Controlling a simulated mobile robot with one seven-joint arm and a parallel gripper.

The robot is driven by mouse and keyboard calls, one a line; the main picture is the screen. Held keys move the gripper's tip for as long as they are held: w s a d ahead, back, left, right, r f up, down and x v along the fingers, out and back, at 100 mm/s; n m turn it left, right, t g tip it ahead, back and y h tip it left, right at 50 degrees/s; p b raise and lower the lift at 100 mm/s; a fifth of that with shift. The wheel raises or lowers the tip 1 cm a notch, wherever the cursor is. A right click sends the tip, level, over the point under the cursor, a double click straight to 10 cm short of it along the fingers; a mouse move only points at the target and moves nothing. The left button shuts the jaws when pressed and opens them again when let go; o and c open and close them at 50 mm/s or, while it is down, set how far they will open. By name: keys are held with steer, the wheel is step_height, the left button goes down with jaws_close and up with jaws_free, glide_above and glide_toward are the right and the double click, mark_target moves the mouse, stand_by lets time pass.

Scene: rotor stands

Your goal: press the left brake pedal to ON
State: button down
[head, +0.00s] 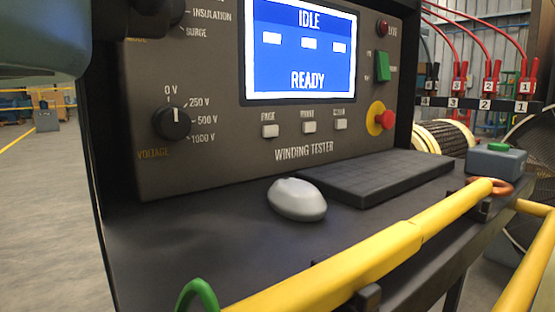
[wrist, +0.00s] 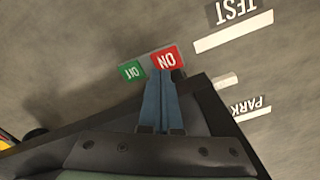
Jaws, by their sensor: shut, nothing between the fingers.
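In the wrist view a small grey rocker-like pedal lies over the floor, with a red ON end (wrist: 166,59) and a green end (wrist: 131,71) whose label seems to read OFF. My gripper (wrist: 163,82) is shut and empty, its blue fingers pointing at the pedal. The fingertips overlap the lower edge of the red ON end in the picture; I cannot tell whether they touch it. I cannot tell which end is pressed down, nor see a second pedal. The head view shows neither the pedal nor my gripper.
The head view shows a winding tester (head: 305,125) above a dark shelf with a mouse (head: 297,199) and keyboard (head: 375,178). A yellow bar (head: 370,255) crosses in front. In the wrist view, floor markings TEST (wrist: 237,12) and PARK (wrist: 248,106) lie right of the pedal.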

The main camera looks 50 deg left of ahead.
steer(key=shift+f+b, duration=1.35)
steer(key=shift+f, duration=0.85)
stand_by(1.0)
step_height(320, 180, up, 7)
steer(key=p, duration=0.8)
steer(key=shift+r, duration=0.1)
stand_by(0.7)
